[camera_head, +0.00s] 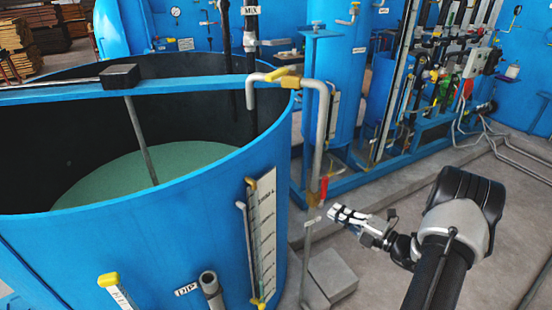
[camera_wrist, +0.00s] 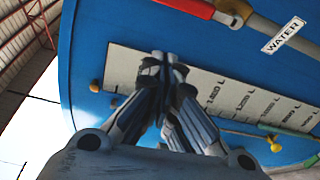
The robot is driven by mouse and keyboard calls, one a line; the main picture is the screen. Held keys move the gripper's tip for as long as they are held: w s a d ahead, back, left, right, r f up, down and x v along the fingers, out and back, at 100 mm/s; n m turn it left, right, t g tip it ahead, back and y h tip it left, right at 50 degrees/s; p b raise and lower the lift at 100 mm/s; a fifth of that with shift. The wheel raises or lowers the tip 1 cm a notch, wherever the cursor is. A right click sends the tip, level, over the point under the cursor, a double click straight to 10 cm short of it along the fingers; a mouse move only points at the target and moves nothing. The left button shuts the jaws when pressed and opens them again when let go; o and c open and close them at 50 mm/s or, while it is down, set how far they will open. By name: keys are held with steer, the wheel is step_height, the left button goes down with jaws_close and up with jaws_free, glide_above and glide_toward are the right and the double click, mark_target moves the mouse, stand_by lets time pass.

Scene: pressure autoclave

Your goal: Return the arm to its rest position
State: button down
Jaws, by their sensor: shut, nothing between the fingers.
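My arm (camera_head: 445,240) reaches up from the lower right in the head view. My gripper (camera_head: 335,212) points left, near a pipe with a red-handled valve (camera_head: 324,188). In the wrist view my gripper (camera_wrist: 163,62) is shut with its fingertips together and nothing between them. Behind it in that view are a blue tank wall (camera_wrist: 105,30), a white level scale (camera_wrist: 215,90) and a red valve handle (camera_wrist: 188,6). Whether the fingertips touch the pipe or valve cannot be told.
A large open blue tank (camera_head: 200,215) with greenish liquid (camera_head: 180,165) fills the left. A grey block (camera_head: 333,272) stands on the floor below my gripper. A blue rack with pipes and valves (camera_head: 440,75) stands behind. Bare floor (camera_head: 505,225) lies right of my arm.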

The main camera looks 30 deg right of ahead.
steer(key=w+a+r+n+g+y+b, duration=0.1)
steer(key=a+r+n+g+y+b, duration=0.35)
steer(key=a+n, duration=1)
steer(key=s+a+r+n+g, duration=0.3)
steer(key=a+n+g, duration=0.15)
steer(key=a, duration=0.25)
steer(key=s+a+r+n+g, duration=0.3)
steer(key=s+a+n+g, duration=0.1)
steer(key=a+n, duration=0.15)
steer(key=s+a+n+h+b, duration=0.2)
steer(key=s+n+h, duration=0.3)
steer(key=s+n, duration=0.3)
steer(key=s+a+n+t+h+b, duration=0.1)
steer(key=s+n+h, duration=0.5)
steer(key=n, duration=1)
steer(key=s+a+b, duration=0.1)
steer(key=s+b, duration=0.1)
steer(key=s, duration=0.1)
steer(key=shift+a, duration=0.15)
